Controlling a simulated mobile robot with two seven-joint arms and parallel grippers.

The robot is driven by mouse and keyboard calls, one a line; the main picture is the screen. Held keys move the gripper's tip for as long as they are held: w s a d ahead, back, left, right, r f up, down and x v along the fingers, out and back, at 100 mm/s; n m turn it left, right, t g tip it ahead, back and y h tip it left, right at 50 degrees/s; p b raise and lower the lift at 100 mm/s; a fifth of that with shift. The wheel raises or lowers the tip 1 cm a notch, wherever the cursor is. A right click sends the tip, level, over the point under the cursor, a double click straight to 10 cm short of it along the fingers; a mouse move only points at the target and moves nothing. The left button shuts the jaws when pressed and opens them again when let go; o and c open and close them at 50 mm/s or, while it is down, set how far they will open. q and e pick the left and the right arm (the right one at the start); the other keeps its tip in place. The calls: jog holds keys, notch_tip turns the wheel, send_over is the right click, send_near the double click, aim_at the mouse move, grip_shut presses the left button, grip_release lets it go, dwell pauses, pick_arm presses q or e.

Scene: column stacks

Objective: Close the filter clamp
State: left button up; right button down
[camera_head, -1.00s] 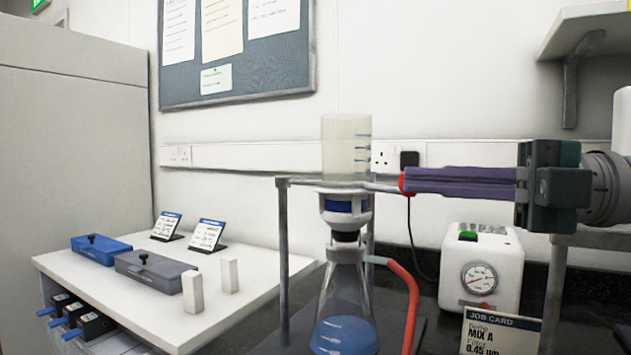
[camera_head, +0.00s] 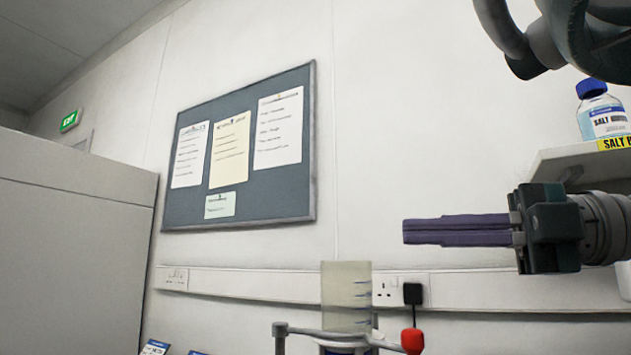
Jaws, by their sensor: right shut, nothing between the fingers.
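The filter clamp (camera_head: 345,336) is at the bottom of the head view, a grey bar running across the front of the funnel's base. Its red knob (camera_head: 412,341) is at the right end. The clear graduated funnel (camera_head: 346,295) stands upright at the clamp; the flask below is out of frame. My right gripper (camera_head: 405,232) comes in from the right with its purple fingers pointing left. It is shut and empty, above the red knob and apart from it. My left gripper is not in view.
A shelf (camera_head: 575,165) with a salt bottle (camera_head: 603,112) is at the upper right, behind my right gripper. A black plug (camera_head: 413,293) sits on the wall trunking. A noticeboard (camera_head: 240,150) hangs on the wall. The bench top is out of frame.

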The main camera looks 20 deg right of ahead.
notch_tip(320, 180, up, 10)
jog(key=p, duration=0.3)
jog(key=shift+s+a, duration=0.15)
jog(key=shift+a, duration=0.1)
jog(key=shift+r, duration=0.1)
